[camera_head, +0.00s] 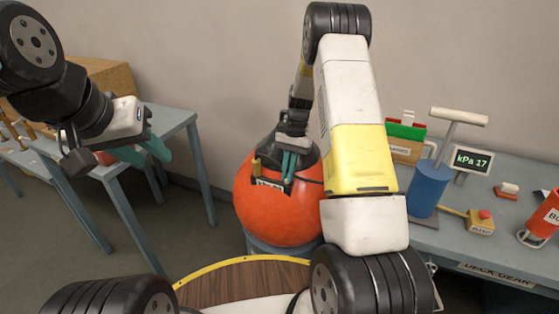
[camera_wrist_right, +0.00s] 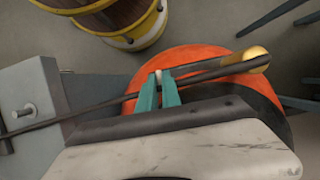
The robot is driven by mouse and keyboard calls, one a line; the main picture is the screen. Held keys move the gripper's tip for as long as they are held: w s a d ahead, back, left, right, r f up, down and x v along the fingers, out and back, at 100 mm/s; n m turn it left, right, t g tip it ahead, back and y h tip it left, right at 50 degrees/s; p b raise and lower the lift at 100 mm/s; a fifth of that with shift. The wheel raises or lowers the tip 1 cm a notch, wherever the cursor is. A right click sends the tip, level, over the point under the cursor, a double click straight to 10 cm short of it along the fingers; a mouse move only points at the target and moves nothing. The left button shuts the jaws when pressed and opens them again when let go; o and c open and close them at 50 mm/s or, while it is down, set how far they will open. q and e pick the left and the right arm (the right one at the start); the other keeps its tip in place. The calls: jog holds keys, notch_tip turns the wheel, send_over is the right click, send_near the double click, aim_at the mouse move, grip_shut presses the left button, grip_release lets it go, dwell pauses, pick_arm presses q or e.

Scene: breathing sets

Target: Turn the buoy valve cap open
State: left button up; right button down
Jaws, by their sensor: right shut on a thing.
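The orange buoy (camera_head: 275,212) sits on a grey-blue stand in the middle of the head view, and it also shows in the right wrist view (camera_wrist_right: 200,59). My right gripper (camera_head: 288,176) points down at the buoy's dark top. Its teal fingers are close together, and in the right wrist view their tips (camera_wrist_right: 158,76) meet around a small pale piece, apparently the valve cap (camera_wrist_right: 158,72), mostly hidden by the fingers. A brass piece (camera_head: 257,168) stands beside the gripper at the buoy's top. My left gripper (camera_head: 157,162) is open and empty, away to the left.
A blue-grey table (camera_head: 175,122) with a cardboard box (camera_head: 105,76) stands at the left. The right bench holds a blue pump (camera_head: 429,188), a "kPa 17" display (camera_head: 471,160) and a red bottle (camera_head: 541,217). A round yellow-rimmed wooden item (camera_head: 245,279) is in front.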

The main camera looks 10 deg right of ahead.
dwell(0.4)
jog(key=c, duration=1.8)
grip_release()
jog(key=v, duration=0.7)
jog(key=shift+w+d+r, duration=0.1)
jog(key=shift+w+r, duration=0.05)
jog(key=shift+r, duration=0.3)
